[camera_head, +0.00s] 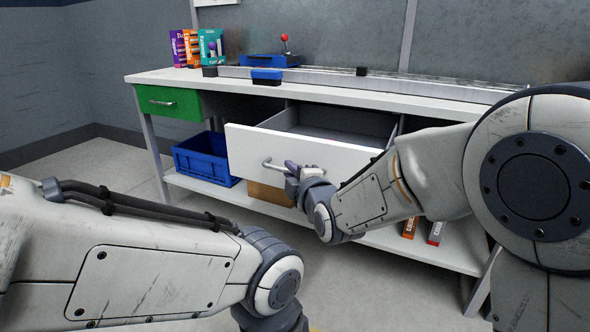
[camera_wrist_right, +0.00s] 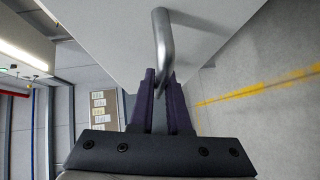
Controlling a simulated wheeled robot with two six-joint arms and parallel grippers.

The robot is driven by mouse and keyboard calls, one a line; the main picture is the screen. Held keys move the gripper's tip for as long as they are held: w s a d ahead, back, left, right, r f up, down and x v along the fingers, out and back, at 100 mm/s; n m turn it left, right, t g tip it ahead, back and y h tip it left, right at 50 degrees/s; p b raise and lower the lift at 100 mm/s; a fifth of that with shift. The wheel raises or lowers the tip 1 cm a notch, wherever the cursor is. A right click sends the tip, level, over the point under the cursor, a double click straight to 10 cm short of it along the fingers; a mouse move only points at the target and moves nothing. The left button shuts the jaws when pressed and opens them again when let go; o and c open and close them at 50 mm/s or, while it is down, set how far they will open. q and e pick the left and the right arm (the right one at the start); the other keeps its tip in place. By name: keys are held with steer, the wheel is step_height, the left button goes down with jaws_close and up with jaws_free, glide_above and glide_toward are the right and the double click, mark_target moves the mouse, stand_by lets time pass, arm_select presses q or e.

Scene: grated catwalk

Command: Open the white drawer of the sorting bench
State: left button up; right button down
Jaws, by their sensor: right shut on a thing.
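The white drawer (camera_head: 250,150) of the sorting bench (camera_head: 345,90) stands pulled out, and its empty grey inside (camera_head: 330,124) shows behind the front. Its metal bar handle (camera_head: 274,165) is on the front face. My right gripper (camera_head: 292,168) is at the handle, its purple fingers shut on the bar. In the right wrist view the handle (camera_wrist_right: 162,42) runs down between the two fingers, beside the white drawer front (camera_wrist_right: 110,35). My left arm crosses the lower left of the head view; its gripper fingers are out of the picture.
A green drawer (camera_head: 170,101) is shut at the bench's left. A blue crate (camera_head: 200,158) and a cardboard box (camera_head: 268,193) sit on the lower shelf. Coloured boxes (camera_head: 196,47), a blue block (camera_head: 267,76) and a red-knobbed blue device (camera_head: 272,60) are on top.

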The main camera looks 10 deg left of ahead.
steer(key=shift+s+a, duration=0.1)
steer(key=c, duration=1.2)
jaws_free()
steer(key=shift+o, duration=0.2)
steer(key=p+v, duration=0.3)
steer(key=v, duration=0.7)
steer(key=shift+s, duration=0.2)
